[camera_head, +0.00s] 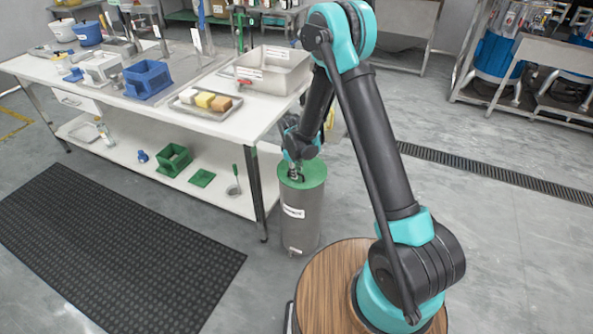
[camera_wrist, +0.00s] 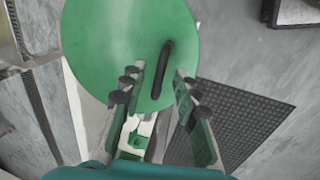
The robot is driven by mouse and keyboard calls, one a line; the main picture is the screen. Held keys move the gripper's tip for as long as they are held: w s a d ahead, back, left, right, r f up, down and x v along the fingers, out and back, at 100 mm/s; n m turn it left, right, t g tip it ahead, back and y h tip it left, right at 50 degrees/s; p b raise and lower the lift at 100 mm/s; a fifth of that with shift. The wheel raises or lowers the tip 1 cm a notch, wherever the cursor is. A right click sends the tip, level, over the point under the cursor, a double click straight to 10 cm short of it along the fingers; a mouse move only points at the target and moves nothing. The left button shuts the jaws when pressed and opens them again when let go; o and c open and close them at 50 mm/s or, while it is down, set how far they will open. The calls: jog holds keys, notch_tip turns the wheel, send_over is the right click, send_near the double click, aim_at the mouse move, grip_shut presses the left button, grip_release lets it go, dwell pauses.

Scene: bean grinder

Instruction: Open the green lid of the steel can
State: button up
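The steel can (camera_head: 301,220) is a tall grey cylinder with a white label, standing upright on the floor beside the table. Its round green lid (camera_head: 314,173) lies flat on top and fills the upper middle of the wrist view (camera_wrist: 120,40). A black handle (camera_wrist: 162,65) stands on the lid. My gripper (camera_head: 294,174) is right above the lid. In the wrist view my gripper (camera_wrist: 160,75) is open, with one finger on each side of the handle's near part. A gap shows between each finger and the handle. Whether the fingertips touch the lid cannot be told.
The white table (camera_head: 225,128) stands left of the can, its leg (camera_head: 256,190) close by. It carries a blue bin (camera_head: 148,80), a steel tub (camera_head: 272,72) and a tray of blocks (camera_head: 190,110). A dark mat (camera_head: 110,250) lies in front.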

jog(key=shift+c, duration=0.6)
grip_shut()
jog(key=shift+r, duration=0.15)
